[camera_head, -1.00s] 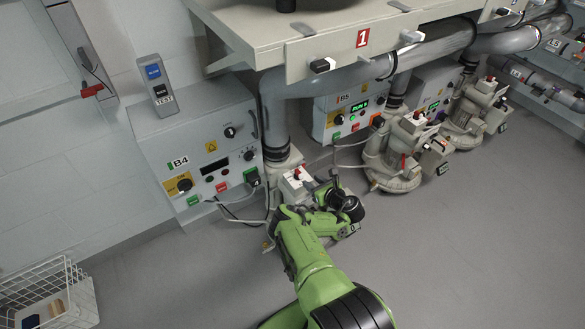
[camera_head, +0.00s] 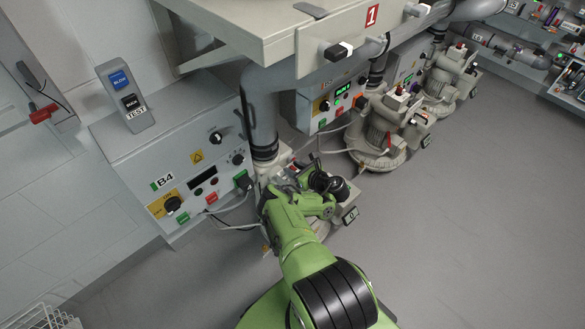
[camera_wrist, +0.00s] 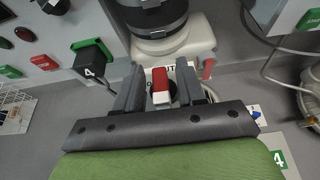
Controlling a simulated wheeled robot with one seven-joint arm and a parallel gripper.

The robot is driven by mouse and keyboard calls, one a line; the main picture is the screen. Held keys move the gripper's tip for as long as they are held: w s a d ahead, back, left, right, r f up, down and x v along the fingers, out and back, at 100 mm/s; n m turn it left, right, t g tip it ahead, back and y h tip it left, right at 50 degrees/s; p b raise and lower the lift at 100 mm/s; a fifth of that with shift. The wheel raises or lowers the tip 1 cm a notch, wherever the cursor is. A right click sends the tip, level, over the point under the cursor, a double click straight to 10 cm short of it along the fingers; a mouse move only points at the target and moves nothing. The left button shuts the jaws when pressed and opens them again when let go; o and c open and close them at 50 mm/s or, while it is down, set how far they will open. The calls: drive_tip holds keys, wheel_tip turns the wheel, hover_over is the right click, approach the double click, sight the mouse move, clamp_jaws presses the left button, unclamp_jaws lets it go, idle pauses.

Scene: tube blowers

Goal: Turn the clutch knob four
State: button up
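The clutch knob (camera_wrist: 161,85) has a red and white handle and stands on a white housing in the wrist view, with partly hidden lettering behind it. My gripper (camera_wrist: 159,84) is open, with one dark finger on each side of the knob. Gaps show between the fingers and the knob. In the head view my green arm reaches down to the nearest blower (camera_head: 340,222), beside the B4 box, and covers most of its top. The knob cannot be made out clearly there. A green label with a 4 (camera_wrist: 279,158) sits at the lower right in the wrist view.
The B4 control box (camera_head: 190,165) stands left of the arm, with a plug and cables. A thick grey pipe (camera_head: 261,115) rises behind the blower, under a table edge (camera_head: 345,38). Other blowers (camera_head: 380,130) stand to the right. The floor (camera_head: 460,240) at right is clear.

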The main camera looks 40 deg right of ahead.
clamp_jaws()
